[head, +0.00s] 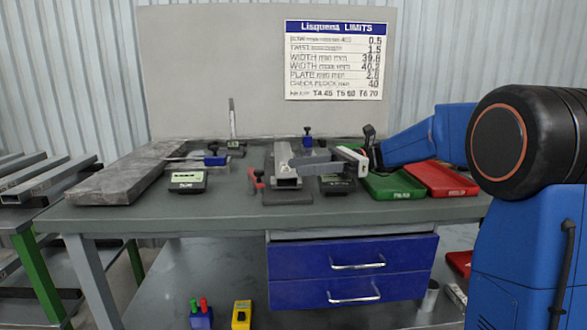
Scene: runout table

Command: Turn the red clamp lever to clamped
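The red clamp lever (257,178) is small in the head view, at the left side of the grey fixture (288,196) near the table's front middle. A light metal profile piece (286,177) sits in the fixture. My gripper (296,163) reaches in from the right, with its grey fingers over the fixture, to the right of the lever and apart from it. The fingers overlap in this view, so I cannot tell whether they are open or shut. The lever's exact angle is too small to read.
A dark gauge (336,185) lies under my gripper. A green tray (393,185) and a red tray (440,178) stand at the right. A digital instrument (187,182) and a long grey slab (130,176) lie at the left. The front strip of the table (225,207) is clear.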

